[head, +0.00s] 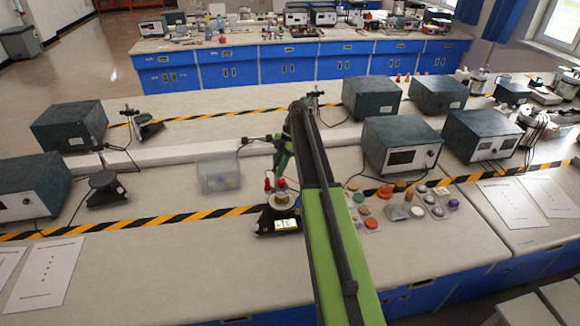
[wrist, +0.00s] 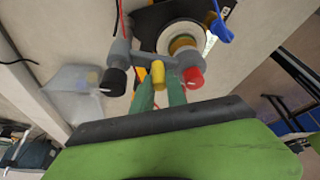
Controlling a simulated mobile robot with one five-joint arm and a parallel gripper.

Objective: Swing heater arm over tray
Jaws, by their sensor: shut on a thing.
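The heater arm appears to be a grey bar (wrist: 140,68) with a black end at left and a red end at right in the wrist view. A small yellow piece (wrist: 158,72) stands at its middle, between my green fingertips. My gripper (wrist: 159,86) is shut on it; the exact contact is partly hidden. Just beyond is a round white-rimmed tray (wrist: 181,27) with a yellow centre, on a black base. In the head view the white-rimmed tray (head: 282,205) sits on the black base with a lit display, below my gripper (head: 281,161).
A clear box (head: 218,177) stands to the left. Small jars and dishes (head: 387,199) lie to the right. Dark instrument boxes (head: 400,145) stand at the back right, and cables run nearby.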

